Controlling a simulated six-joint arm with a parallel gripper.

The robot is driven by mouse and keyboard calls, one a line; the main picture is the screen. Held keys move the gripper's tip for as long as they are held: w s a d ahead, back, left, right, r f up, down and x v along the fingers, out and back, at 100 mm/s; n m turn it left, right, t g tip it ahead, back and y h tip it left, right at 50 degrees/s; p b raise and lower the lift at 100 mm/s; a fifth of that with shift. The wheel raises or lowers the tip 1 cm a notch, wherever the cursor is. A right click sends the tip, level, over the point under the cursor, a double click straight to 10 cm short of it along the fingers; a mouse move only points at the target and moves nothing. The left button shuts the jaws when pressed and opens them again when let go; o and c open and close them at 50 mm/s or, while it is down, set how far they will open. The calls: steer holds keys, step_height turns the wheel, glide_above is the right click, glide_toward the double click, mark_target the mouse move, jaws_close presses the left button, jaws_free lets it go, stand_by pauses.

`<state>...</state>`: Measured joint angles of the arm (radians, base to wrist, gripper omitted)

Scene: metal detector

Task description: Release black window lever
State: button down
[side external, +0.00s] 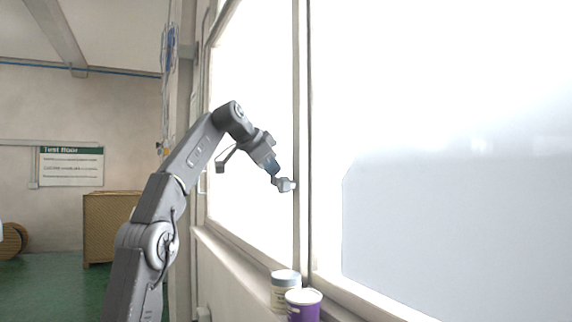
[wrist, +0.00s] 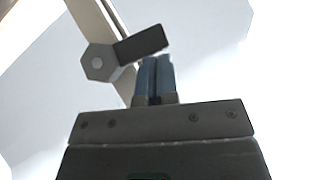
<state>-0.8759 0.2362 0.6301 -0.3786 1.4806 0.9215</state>
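The window lever (wrist: 140,44) is a short dark bar on a grey hexagonal base (wrist: 98,62), fixed to the window's upright frame bar. In the wrist view it slants slightly up to the right, its free end just beyond my fingertips. In the side view the lever's fitting (side external: 286,185) shows small and grey at the frame bar. My gripper (wrist: 155,60) has its two blue fingers together, with nothing visible between them. The fingertips are right beside the lever; I cannot tell whether they touch it. In the side view my gripper (side external: 272,167) is just above and left of the fitting.
A white-lidded can (side external: 285,283) and a purple can (side external: 303,305) stand on the sill below. The upright frame bar (side external: 301,120) divides the bright panes. A wooden crate (side external: 106,228) stands on the floor behind my arm.

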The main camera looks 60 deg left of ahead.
steer(key=shift+a+f, duration=0.2)
steer(key=shift+f, duration=0.05)
steer(key=d+m+t+y, duration=0.1)
steer(key=d+m+y, duration=0.1)
steer(key=d+y, duration=0.1)
steer(key=d+m+t+y, duration=0.1)
steer(key=d+m+y, duration=0.2)
steer(key=d+r+m+t+y, duration=0.1)
steer(key=d+m+y, duration=0.1)
steer(key=d+y, duration=0.1)
steer(key=shift+w+d+t, duration=0.1)
steer(key=shift+d+t, duration=0.05)
steer(key=shift+t, duration=0.15)
steer(key=w+d+v, duration=0.2)
steer(key=v, duration=1.1)
steer(key=d+f+n+g+h, duration=0.1)
steer(key=d+f+h, duration=0.1)
steer(key=f, duration=0.8)
steer(key=s+d+f+n+g+h, duration=0.1)
steer(key=f+h, duration=0.3)
steer(key=f, duration=0.5)
steer(key=shift+d+f+g+h, duration=0.3)
steer(key=shift+d+f+g, duration=0.1)
steer(key=shift+d+g, duration=0.25)
